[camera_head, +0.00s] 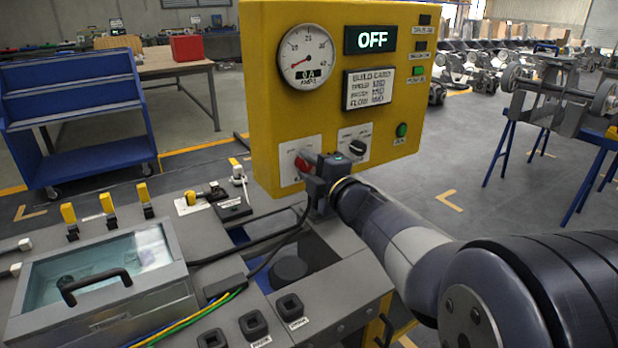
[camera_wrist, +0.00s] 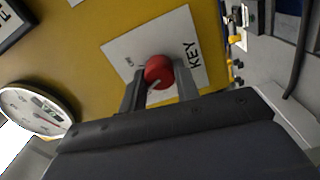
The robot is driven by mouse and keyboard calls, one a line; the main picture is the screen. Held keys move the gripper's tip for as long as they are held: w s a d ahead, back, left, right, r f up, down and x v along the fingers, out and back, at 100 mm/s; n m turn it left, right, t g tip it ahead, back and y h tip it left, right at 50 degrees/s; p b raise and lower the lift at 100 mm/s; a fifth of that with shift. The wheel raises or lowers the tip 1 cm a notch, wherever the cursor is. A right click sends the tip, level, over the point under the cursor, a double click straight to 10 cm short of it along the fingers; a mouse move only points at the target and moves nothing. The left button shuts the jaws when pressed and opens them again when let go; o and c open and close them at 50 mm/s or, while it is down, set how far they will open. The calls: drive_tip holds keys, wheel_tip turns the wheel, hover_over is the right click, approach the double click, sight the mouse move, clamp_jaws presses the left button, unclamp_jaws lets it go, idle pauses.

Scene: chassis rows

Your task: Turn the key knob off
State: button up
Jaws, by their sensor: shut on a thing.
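The red key knob (camera_wrist: 158,71) sits on a white plate (camera_wrist: 118,47) marked KEY on the yellow panel (camera_head: 340,20). In the head view the knob (camera_head: 302,163) shows at the panel's lower left, partly hidden by my gripper. My gripper (camera_head: 312,172) is at the panel face, its fingers on either side of the knob. In the wrist view my gripper (camera_wrist: 160,90) is shut on the red knob. The display (camera_head: 371,39) on the panel reads OFF. The dial gauge (camera_head: 306,56) has its needle toward the low end.
A black selector knob (camera_head: 357,147) and a green button (camera_head: 402,130) are to the right on the panel. The grey bench (camera_head: 330,290) below holds a glass-lidded box (camera_head: 98,267), yellow levers (camera_head: 107,203) and cables. A blue cart (camera_head: 80,115) stands at left.

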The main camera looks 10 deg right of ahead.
drive_tip(key=shift+f+n+b, duration=0.1)
drive_tip(key=shift+n+b, duration=0.25)
drive_tip(key=shift+n, duration=0.25)
drive_tip(key=o, duration=1)
drive_tip(key=p+v, duration=0.2)
drive_tip(key=v, duration=0.8)
drive_tip(key=shift+s+d, duration=0.15)
drive_tip(key=shift+s, duration=0.25)
